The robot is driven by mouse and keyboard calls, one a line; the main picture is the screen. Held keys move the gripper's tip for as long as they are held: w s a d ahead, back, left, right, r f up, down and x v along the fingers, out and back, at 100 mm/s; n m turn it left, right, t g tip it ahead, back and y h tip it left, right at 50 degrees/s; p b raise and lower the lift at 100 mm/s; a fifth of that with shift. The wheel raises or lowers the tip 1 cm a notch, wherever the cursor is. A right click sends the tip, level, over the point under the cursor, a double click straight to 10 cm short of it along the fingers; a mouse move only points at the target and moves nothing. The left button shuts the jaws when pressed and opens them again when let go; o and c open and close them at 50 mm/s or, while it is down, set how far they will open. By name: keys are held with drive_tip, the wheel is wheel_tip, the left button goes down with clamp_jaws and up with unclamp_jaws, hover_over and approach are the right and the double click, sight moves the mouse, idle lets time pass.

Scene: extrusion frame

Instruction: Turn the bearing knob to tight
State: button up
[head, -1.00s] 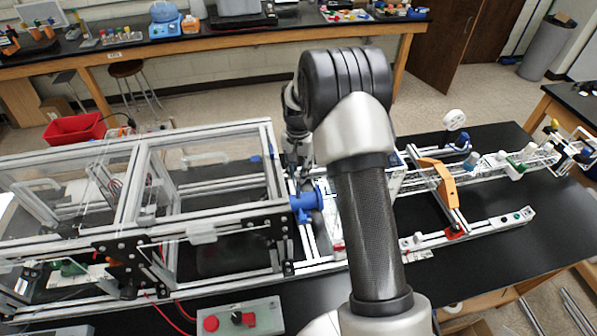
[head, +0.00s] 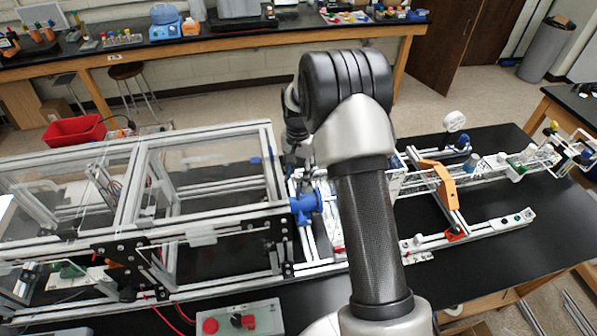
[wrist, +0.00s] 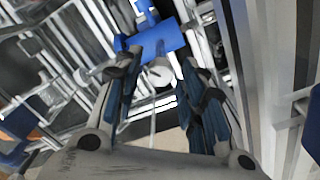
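A blue cylindrical fitting (head: 305,206) sits at the right end of the extrusion frame, beside my arm. In the wrist view the blue fitting (wrist: 152,41) lies across the view just beyond the fingertips, with a small pale round knob (wrist: 159,73) beneath it. This looks like the bearing knob, but its marking cannot be read. My gripper (wrist: 155,82) is open, its two dark-blue fingers on either side of the pale knob. I cannot tell whether they touch it. In the head view my gripper is largely hidden by my arm.
The aluminium frame (head: 210,237) with clear panels fills the left of the bench. A grey control box (head: 265,318) with a red button stands in front. An orange bracket (head: 440,185) and rails extend right. The black bench (head: 505,255) is bare at right front.

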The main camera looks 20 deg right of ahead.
sight(298, 175)
idle(0.3)
wheel_tip(298, 175, up, 12)
idle(0.5)
drive_tip(key=shift+f, duration=0.1)
idle(0.3)
